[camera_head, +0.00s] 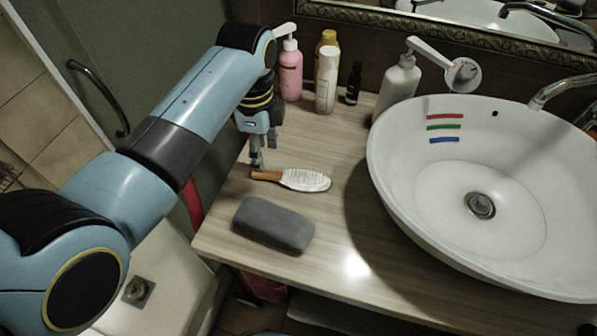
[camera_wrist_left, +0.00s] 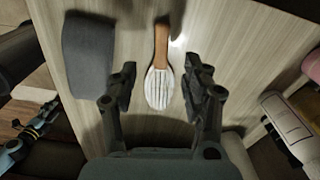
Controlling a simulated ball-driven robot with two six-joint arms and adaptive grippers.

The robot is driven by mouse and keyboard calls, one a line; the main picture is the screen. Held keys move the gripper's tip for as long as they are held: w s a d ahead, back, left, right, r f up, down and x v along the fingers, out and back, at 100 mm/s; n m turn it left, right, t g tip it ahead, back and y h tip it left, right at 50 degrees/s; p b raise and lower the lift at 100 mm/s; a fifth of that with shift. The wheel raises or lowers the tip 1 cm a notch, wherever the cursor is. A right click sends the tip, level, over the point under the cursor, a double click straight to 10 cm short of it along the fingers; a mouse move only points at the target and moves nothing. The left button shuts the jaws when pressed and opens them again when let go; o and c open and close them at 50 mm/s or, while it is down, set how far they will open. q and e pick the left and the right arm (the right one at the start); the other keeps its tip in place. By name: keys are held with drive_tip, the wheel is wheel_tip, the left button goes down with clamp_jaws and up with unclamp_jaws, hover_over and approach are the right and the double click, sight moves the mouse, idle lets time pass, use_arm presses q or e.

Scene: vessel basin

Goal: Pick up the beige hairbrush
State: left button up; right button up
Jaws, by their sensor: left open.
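The hairbrush (camera_head: 305,180) lies flat on the wooden counter, with a pale bristled head and an orange-brown handle pointing left in the head view. In the left wrist view the hairbrush (camera_wrist_left: 159,87) has its handle toward the top and its head between my fingers. My left gripper (camera_head: 257,158) points down near the handle end in the head view. In the left wrist view my left gripper (camera_wrist_left: 160,80) is open, one finger on each side of the brush head, with clear gaps and nothing held.
A dark grey rounded case (camera_head: 273,224) lies in front of the brush; the left wrist view also shows it (camera_wrist_left: 88,54). A pink pump bottle (camera_head: 290,70), white bottle (camera_head: 326,80) and grey pump bottle (camera_head: 398,84) stand behind. A white basin (camera_head: 400,180) fills the right.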

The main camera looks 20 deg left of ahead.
sight(266, 173)
use_arm(q)
drive_tip(key=shift+a+f, duration=0.1)
drive_tip(key=shift+f, duration=0.5)
drive_tip(key=shift+w+f, duration=0.15)
drive_tip(key=shift+f, duration=0.15)
wheel_tip(266, 173, down, 5)
drive_tip(key=shift+r, duration=0.2)
drive_tip(key=shift+f, duration=0.25)
drive_tip(key=shift+c, duration=1.5)
clamp_jaws()
use_arm(e)
drive_tip(key=shift+w+d+r, duration=0.15)
drive_tip(key=shift+w+d, duration=0.05)
